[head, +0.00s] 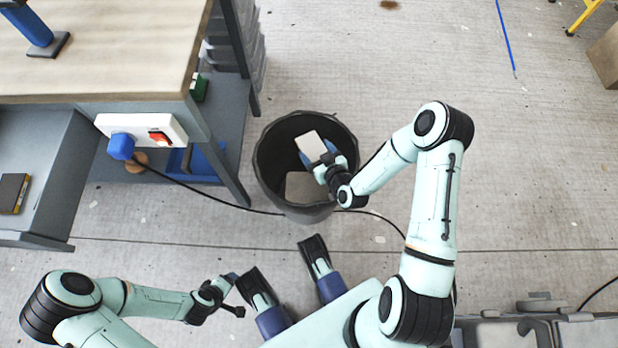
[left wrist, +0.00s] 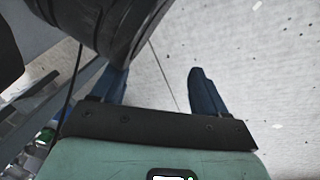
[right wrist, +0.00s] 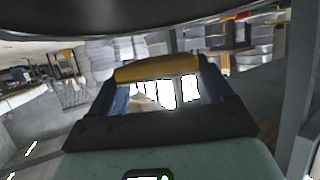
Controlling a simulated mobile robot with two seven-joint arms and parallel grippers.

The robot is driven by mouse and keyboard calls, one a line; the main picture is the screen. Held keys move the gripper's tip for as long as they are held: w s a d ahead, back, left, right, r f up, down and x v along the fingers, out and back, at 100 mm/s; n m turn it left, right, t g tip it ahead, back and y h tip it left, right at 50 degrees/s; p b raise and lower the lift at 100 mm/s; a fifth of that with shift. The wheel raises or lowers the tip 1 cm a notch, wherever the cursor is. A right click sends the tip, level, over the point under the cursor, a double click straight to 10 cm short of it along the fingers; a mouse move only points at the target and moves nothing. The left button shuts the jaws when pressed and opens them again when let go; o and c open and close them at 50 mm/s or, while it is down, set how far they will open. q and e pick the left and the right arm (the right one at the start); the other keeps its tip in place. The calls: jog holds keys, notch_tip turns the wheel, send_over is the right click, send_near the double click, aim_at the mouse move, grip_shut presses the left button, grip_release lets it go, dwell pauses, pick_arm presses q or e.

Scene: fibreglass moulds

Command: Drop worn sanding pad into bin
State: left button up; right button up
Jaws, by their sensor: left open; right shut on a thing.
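The dark round bin (head: 268,182) stands on the floor beside the workbench, its mouth facing up. My right gripper (head: 322,160) is over the bin's opening and shut on the worn sanding pad (head: 312,146), which looks pale grey from above. In the right wrist view the pad (right wrist: 157,68) shows a yellow-brown edge between the two blue fingers. A pale patch shows low inside the bin; I cannot tell what it is. My left gripper (head: 232,279) is low at the left, away from the bin. In the left wrist view its fingers (left wrist: 158,90) are apart with nothing between them.
The workbench (head: 110,55) is left of the bin, its leg close to the rim. A power strip (head: 143,131) with a blue plug is on its edge; a black cable runs across the floor past the bin. A dark block (head: 12,193) lies far left.

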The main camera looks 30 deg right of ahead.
jog(key=shift+f, duration=0.4)
pick_arm(q)
jog(key=shift+s+a+f, duration=0.1)
jog(key=shift+s+f, duration=0.4)
jog(key=shift+f, duration=0.05)
pick_arm(e)
jog(key=o, duration=0.9)
pick_arm(q)
notch_tip(320, 180, up, 6)
jog(key=d+p, duration=0.2)
jog(key=p, duration=0.1)
jog(key=shift+d+p, duration=0.2)
jog(key=shift+p, duration=0.2)
pick_arm(e)
jog(key=v, duration=1.3)
jog(key=shift+s+r, duration=0.1)
jog(key=shift+s, duration=0.05)
